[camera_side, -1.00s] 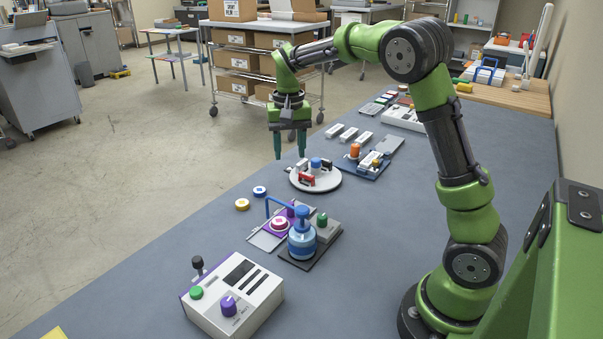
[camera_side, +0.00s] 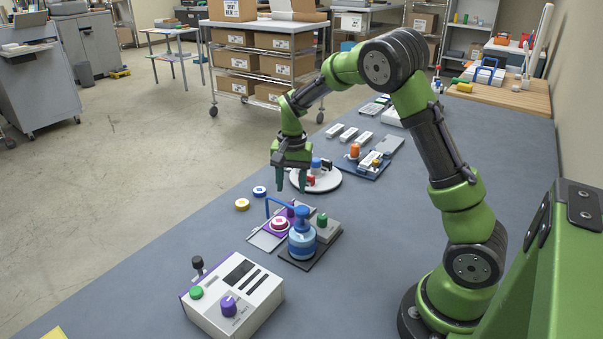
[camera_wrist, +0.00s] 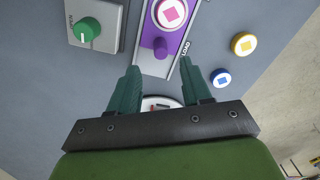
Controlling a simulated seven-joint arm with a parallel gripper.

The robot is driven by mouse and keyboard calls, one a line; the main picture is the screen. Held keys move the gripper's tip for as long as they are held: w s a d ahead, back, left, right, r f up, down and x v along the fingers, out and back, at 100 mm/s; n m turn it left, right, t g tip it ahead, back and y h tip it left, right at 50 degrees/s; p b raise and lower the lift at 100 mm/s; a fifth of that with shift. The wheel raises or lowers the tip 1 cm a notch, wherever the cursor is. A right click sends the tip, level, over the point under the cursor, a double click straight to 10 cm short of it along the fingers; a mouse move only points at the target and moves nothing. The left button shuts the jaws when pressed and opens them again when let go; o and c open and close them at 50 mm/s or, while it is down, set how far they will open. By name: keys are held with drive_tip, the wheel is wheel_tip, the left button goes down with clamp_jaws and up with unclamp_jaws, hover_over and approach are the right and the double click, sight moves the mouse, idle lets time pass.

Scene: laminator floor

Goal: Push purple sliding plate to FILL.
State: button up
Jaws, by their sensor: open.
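The purple sliding plate (camera_side: 268,228) sits on a light grey track beside the blue press (camera_side: 302,238). It carries a round white-and-pink piece (camera_side: 280,223) and a purple knob. In the wrist view the plate (camera_wrist: 180,38) lies ahead of my fingers, with its purple knob (camera_wrist: 160,47) on the near end. The word LOAD shows beside the track there; I cannot see FILL. My gripper (camera_side: 290,186) is open and empty, pointing down above the table behind the plate. In the wrist view its fingers (camera_wrist: 163,82) are spread, apart from the knob.
A grey box with a green knob (camera_wrist: 88,32) stands beside the track. Yellow (camera_side: 242,204) and blue (camera_side: 259,191) discs lie on the other side. A white turntable (camera_side: 322,184) is behind, and a white control box (camera_side: 235,298) is in front. A blue bar arches over the track.

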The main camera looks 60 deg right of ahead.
sight(291, 203)
wheel_tip(291, 203, down, 8)
drive_tip(key=shift+w+r, duration=0.1)
drive_tip(key=shift+r, duration=0.15)
drive_tip(key=shift+a, duration=0.1)
clamp_jaws()
